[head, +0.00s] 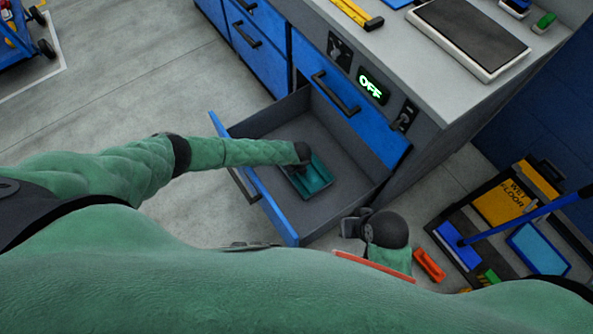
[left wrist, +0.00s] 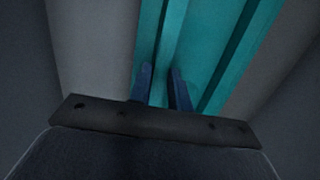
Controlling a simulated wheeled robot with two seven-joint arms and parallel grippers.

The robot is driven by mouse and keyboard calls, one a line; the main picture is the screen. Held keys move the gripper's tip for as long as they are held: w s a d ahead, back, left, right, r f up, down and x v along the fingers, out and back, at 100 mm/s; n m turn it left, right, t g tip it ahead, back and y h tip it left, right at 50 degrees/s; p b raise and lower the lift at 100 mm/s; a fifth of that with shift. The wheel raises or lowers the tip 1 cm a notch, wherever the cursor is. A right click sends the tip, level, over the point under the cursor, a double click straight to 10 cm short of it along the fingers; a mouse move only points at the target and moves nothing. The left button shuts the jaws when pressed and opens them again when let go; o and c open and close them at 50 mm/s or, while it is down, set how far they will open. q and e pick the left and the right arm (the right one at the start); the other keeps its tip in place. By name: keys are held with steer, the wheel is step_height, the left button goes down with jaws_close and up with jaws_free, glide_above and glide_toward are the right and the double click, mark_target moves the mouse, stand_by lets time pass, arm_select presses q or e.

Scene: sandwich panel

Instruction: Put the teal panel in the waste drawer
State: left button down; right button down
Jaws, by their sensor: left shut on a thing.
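The teal panel (head: 312,179) is inside the open waste drawer (head: 347,146), low over or on its grey floor; I cannot tell whether it touches. My left gripper (head: 303,163) reaches down into the drawer at the panel's far end. In the left wrist view its two fingers (left wrist: 162,88) are shut on a raised rib of the teal panel (left wrist: 205,45). My right gripper (head: 350,227) is outside the drawer, near its right front corner; its fingers are too small to read.
The drawer's blue front (head: 283,222) faces me. A grey counter (head: 440,90) is above. A cart with a yellow sign (head: 503,201) stands at right.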

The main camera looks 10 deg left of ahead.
arm_select(q)
steer(key=shift+f, duration=0.6)
steer(key=c, duration=1.3)
jaws_free()
steer(key=shift+r, duration=0.15)
steer(key=r, duration=0.7)
steer(key=s+d+r, duration=0.1)
steer(key=r, duration=0.3)
steer(key=shift+r, duration=0.35)
